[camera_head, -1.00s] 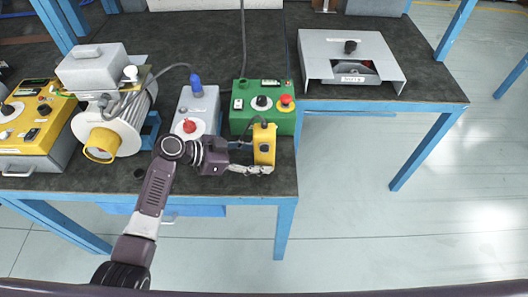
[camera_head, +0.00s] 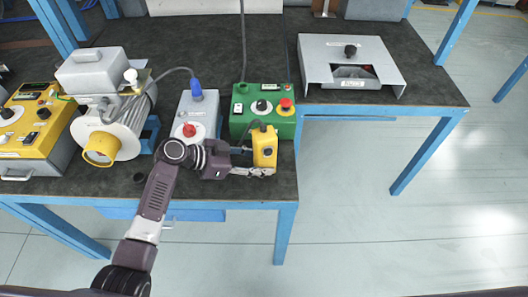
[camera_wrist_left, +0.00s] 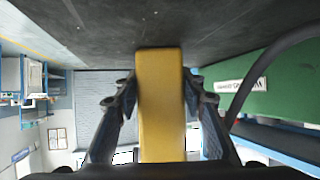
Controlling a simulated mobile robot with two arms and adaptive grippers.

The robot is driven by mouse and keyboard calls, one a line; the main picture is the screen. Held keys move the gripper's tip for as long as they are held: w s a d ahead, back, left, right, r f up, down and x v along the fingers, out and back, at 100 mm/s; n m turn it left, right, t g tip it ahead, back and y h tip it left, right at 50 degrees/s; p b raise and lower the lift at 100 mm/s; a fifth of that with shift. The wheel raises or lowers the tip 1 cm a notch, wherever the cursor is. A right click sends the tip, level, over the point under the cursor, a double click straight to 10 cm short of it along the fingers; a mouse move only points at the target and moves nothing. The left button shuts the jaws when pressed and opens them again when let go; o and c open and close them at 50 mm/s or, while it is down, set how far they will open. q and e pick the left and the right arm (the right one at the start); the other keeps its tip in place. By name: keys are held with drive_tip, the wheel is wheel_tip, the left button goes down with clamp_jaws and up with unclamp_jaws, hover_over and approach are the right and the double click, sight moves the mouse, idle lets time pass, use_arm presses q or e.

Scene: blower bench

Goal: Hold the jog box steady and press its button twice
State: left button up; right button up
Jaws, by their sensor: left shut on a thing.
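The jog box (camera_head: 265,148) is a yellow box with a dark button on its upper face and a dark cable at its top. It is upright at the front edge of the dark bench, in front of the green control box (camera_head: 240,124). My left gripper (camera_head: 262,170) is shut on its lower part. In the left wrist view the jog box (camera_wrist_left: 161,110) stands between the two fingers, one on each side. The wrist view does not show the button. My right gripper is in neither view.
A grey box with a red knob (camera_head: 197,108) stands left of the green box. A white drum with a yellow socket (camera_head: 101,147) and a yellow control unit (camera_head: 27,130) stand farther left. A grey housing with a slot (camera_head: 320,56) sits back right. The bench front edge is close.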

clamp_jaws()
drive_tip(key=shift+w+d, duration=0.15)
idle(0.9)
